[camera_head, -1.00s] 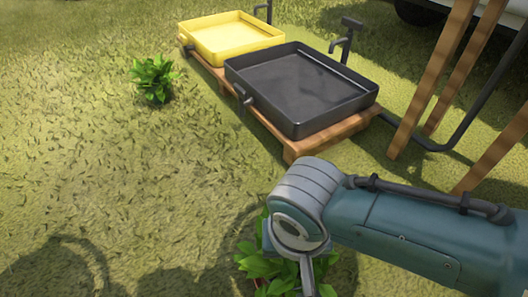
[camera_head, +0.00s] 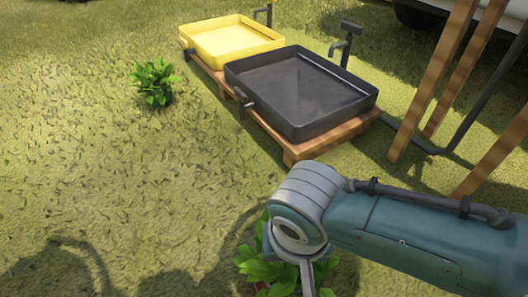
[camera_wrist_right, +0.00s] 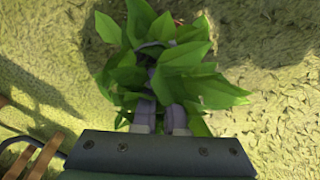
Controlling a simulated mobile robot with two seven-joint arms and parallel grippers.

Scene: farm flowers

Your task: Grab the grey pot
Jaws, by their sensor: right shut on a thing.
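My right gripper (camera_wrist_right: 159,95) reaches down into a leafy green plant (camera_wrist_right: 165,60). Its two fingers are close together among the leaves and shut on the plant; the leaves hide the fingertips. In the head view this plant (camera_head: 262,268) is at the bottom, partly behind my right wrist, with a bit of red under its leaves. Its pot is mostly hidden. A second leafy plant (camera_head: 153,80) stands on the grass at upper left; its pot is dark and barely visible. I cannot make out a clearly grey pot. My left gripper is not in view.
A black tray (camera_head: 330,128) and a yellow tray (camera_head: 262,50) rest on a wooden pallet (camera_head: 340,138), with taps beside them. Wooden posts (camera_head: 418,100) and a dark pipe (camera_head: 465,130) stand at right. The grass on the left is open.

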